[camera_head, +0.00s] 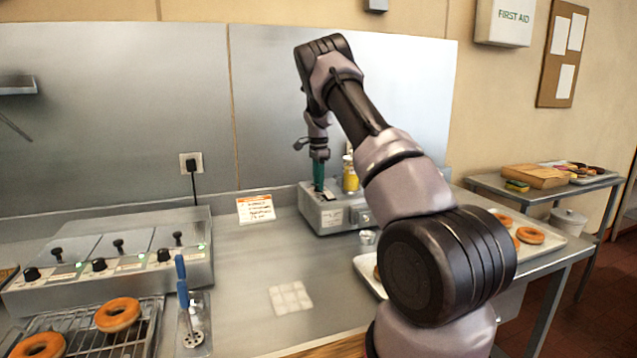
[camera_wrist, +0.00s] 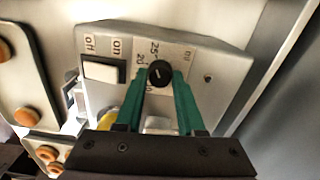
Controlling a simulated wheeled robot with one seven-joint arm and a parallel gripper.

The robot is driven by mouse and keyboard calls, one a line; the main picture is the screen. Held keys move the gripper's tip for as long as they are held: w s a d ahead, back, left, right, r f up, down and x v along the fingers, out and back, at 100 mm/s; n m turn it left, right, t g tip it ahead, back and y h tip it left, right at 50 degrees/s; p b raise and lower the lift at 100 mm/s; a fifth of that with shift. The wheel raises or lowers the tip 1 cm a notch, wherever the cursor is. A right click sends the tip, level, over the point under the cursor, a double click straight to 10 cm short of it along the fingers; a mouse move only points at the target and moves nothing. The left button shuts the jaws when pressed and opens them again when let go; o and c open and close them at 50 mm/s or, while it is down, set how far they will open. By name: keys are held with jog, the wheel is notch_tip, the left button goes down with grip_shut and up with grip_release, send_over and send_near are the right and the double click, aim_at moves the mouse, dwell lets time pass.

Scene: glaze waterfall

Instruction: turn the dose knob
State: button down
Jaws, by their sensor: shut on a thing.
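The dose knob (camera_wrist: 159,73) is a small round black knob with a light pointer line, on the top panel of a grey metal box (camera_head: 329,218). Printed dose marks, among them 20 and 25, sit around it in the wrist view. My gripper (camera_wrist: 160,80) points down at the panel, and its two green fingers are shut on the knob, one on each side. In the head view my gripper (camera_head: 318,180) is over the box, and the knob is hidden there. A white rocker switch (camera_wrist: 103,70) marked off and on is beside the knob.
A yellow bottle (camera_head: 350,176) stands right by the box. A tray of doughnuts (camera_head: 546,246) lies to the right. A grey warmer (camera_head: 115,262) with several knobs and a wire rack (camera_head: 88,325) with doughnuts are at left. The counter between is mostly clear.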

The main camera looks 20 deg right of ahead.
jog(key=shift+r+m, duration=0.1)
jog(key=shift+m, duration=0.4)
jog(key=c, duration=0.5)
grip_release()
notch_tip(320, 180, up, 11)
jog(key=shift+f, duration=0.15)
dwell(0.4)
